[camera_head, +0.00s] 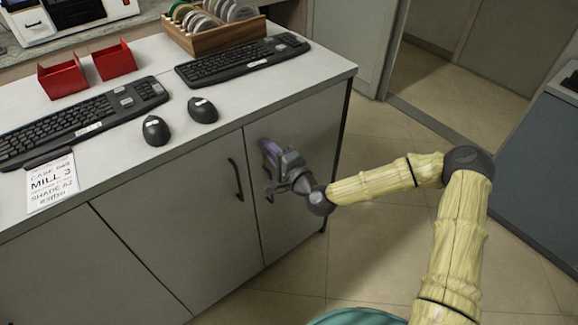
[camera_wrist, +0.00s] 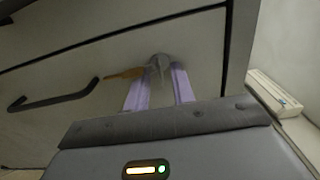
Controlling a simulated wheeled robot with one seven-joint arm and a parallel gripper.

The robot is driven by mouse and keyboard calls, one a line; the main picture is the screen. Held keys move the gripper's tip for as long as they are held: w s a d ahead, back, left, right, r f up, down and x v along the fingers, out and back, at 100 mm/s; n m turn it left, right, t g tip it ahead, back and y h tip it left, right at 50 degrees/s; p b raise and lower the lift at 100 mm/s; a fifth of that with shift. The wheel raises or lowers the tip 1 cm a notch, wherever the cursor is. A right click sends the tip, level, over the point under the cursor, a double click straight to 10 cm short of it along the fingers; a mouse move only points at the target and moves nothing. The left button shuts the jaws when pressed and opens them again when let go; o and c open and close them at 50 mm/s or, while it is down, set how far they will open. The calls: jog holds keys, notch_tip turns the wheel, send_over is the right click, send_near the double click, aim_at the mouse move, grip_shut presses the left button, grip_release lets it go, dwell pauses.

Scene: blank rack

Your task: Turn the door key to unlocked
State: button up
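My gripper (camera_head: 268,152) is at the upper part of the right-hand cabinet door (camera_head: 302,132), beside the dark door handles. In the wrist view its two purple fingers (camera_wrist: 160,88) stand apart and point at the door. A small grey key or lock piece (camera_wrist: 158,66) shows at the fingertips, between them. I cannot tell whether the fingers touch it. A brown, tag-like piece (camera_wrist: 123,75) sticks out to its left. In the head view my gripper hides the key and lock, and I cannot read which way the key is turned.
A dark bar handle (camera_wrist: 55,98) lies left of the fingers; handles also show on the cabinet (camera_head: 236,180). The countertop (camera_head: 300,75) above holds keyboards, mice, red holders and a wooden rack (camera_head: 215,38). Open floor (camera_head: 375,250) lies right of the cabinet.

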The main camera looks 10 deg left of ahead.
jog(key=p+v, duration=0.7)
jog(key=v, duration=1)
dwell(0.5)
